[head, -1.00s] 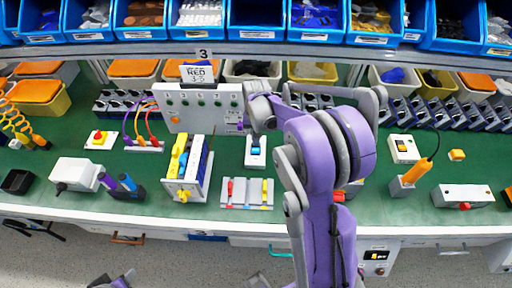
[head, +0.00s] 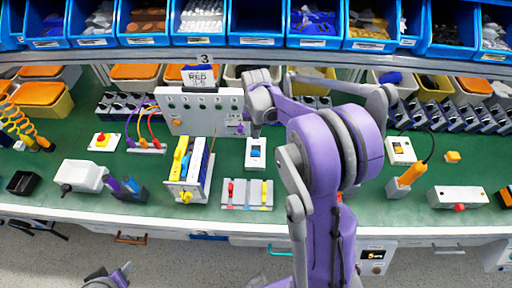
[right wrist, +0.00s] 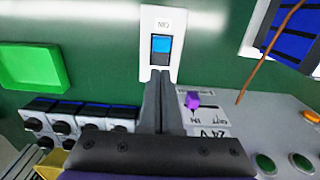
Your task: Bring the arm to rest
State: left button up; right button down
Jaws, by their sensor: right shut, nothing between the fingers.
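The grey control panel (head: 190,124) stands upright on the green bench, with a row of green buttons and a purple rotary knob (head: 240,129) low at its right edge. The knob also shows in the right wrist view (right wrist: 193,99), just right of the fingers and apart from them. My right gripper (head: 256,128) is beside the panel's right edge; its fingers are shut and empty in the right wrist view (right wrist: 161,78). They point down toward the white plate with the blue rocker switch (right wrist: 160,44). My left gripper (head: 125,270) is low at the left, in front of the bench; its jaw opening is unclear.
A white block with a blue rocker (head: 255,153) is right of the panel. Blue bins (head: 256,20) line the shelf above. Some green bench is bare around them.

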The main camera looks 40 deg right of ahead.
jog(key=shift+r, duration=0.85)
jog(key=s+a+r+n+t, duration=0.2)
jog(key=s+a+n+t, duration=0.1)
jog(key=s+a, duration=0.5)
jog(key=s+a+r+n+t, duration=0.2)
jog(key=s+a+n, duration=0.3)
jog(key=s+a, duration=0.3)
jog(key=shift+a+r+t, duration=0.35)
jog(key=shift+a+t, duration=0.05)
jog(key=shift+a, duration=0.5)
